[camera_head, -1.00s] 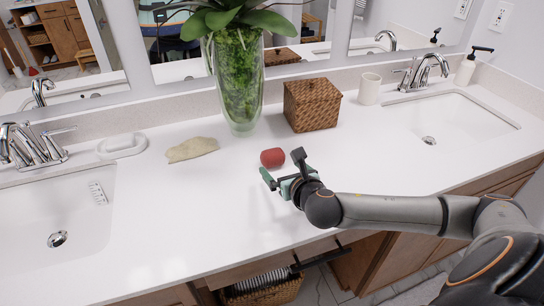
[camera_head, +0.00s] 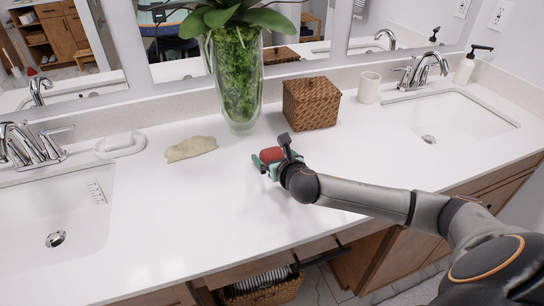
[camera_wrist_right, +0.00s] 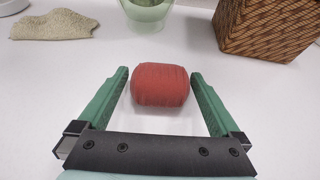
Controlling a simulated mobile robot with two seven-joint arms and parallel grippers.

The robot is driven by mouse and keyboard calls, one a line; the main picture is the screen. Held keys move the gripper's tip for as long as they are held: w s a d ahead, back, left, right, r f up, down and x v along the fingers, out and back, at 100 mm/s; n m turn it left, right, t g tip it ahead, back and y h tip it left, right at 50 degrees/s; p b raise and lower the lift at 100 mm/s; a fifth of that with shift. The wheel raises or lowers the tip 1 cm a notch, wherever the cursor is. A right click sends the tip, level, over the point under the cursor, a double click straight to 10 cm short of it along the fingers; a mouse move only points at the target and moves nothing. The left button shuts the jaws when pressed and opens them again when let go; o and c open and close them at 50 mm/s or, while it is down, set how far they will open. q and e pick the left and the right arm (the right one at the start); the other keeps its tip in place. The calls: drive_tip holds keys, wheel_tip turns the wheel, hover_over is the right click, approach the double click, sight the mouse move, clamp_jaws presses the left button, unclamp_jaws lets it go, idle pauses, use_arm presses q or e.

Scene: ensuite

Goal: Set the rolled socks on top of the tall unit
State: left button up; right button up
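The rolled socks (camera_head: 271,155) are a small red bundle on the white counter, in front of the glass vase. In the right wrist view the red bundle (camera_wrist_right: 161,84) lies between the tips of my right gripper (camera_wrist_right: 160,82). The green fingers are open, with a gap on each side of the bundle. In the head view my right gripper (camera_head: 272,160) reaches in low over the counter from the right. My left gripper is not in view. I cannot make out the tall unit in these frames.
A glass vase with a plant (camera_head: 238,85) and a woven box (camera_head: 311,103) stand behind the socks. A beige cloth (camera_head: 191,148) and a white soap dish (camera_head: 121,145) lie to the left. Sinks flank the counter; a white cup (camera_head: 369,88) stands at the back right.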

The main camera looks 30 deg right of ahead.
drive_tip(key=c, duration=1.2)
drive_tip(key=shift+c, duration=0.2)
drive_tip(key=shift+r, duration=0.1)
